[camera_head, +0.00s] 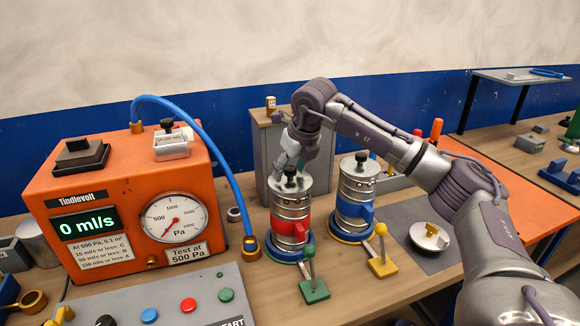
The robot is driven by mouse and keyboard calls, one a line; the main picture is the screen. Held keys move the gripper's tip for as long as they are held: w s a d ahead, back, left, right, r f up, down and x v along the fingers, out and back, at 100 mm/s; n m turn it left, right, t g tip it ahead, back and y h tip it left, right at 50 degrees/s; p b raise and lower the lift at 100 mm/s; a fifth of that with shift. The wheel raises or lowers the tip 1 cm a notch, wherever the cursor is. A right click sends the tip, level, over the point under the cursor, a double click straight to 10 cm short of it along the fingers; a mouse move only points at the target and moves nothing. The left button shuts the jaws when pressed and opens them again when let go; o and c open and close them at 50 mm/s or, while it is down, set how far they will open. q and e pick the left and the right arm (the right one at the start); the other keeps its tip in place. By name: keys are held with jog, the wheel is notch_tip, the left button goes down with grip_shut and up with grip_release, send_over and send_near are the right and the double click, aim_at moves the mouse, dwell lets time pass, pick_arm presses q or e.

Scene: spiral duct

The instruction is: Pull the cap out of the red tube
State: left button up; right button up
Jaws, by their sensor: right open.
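The red tube (291,227) is a metal cylinder with a red band, standing upright on a blue ring base near the middle. Its cap (290,184) sits in the top of the tube and has a dark knob. My right gripper (286,163) is just above the cap, reaching in from the right, with its fingers close to the knob. It is open; whether the fingers touch the knob cannot be told, as they are partly hidden. My left gripper is not in view.
A blue-banded tube (354,204) stands just right of the red one. Green (313,288) and yellow (381,264) levers stand in front. An orange tester (130,205) with a blue hose (222,152) is at left.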

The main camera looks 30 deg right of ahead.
aim_at(290, 168)
jog(key=shift+f, duration=0.25)
grip_shut()
jog(key=c, duration=0.8)
grip_release()
jog(key=shift+w+r, duration=0.1)
grip_shut()
jog(key=shift+r, duration=0.15)
jog(key=shift+r+p, duration=2.35)
jog(key=shift+r, duration=0.75)
